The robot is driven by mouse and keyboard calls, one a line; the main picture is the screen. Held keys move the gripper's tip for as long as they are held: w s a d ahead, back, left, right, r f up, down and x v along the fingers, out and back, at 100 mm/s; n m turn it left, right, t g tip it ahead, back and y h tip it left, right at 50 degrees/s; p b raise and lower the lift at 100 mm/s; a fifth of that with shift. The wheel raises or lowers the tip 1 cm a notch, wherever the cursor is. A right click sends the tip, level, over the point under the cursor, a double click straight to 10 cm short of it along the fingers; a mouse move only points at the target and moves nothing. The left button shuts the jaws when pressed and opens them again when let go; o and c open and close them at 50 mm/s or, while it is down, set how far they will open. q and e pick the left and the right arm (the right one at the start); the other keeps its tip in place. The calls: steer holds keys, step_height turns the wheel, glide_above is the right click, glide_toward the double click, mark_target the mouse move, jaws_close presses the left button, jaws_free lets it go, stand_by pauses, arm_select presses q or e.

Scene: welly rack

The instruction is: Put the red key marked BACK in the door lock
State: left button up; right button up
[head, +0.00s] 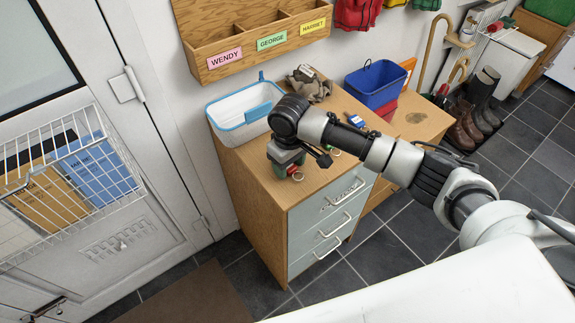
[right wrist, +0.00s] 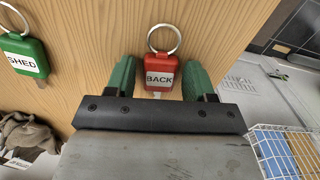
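The red key marked BACK (right wrist: 160,72) lies on the wooden cabinet top in the right wrist view, its metal ring pointing away from my gripper. My right gripper (right wrist: 157,84) has its two green fingers on either side of the red tag, with a gap showing on both sides. In the head view my right gripper (head: 288,166) is low over the cabinet's near left part and hides most of the key. The door (head: 120,205) is at the left; a dark handle or lock fitting (head: 45,308) shows at its bottom left, its keyhole too small to tell. My left gripper is out of view.
A green key marked SHED (right wrist: 25,52) lies beside the red one. A white and blue tub (head: 243,108), gloves (head: 309,86) and a blue basket (head: 376,84) stand behind on the cabinet (head: 250,190). A wire basket (head: 70,185) juts from the door.

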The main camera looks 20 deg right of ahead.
steer(key=c, duration=0.7)
steer(key=shift+r, duration=0.1)
steer(key=shift+c, duration=0.2)
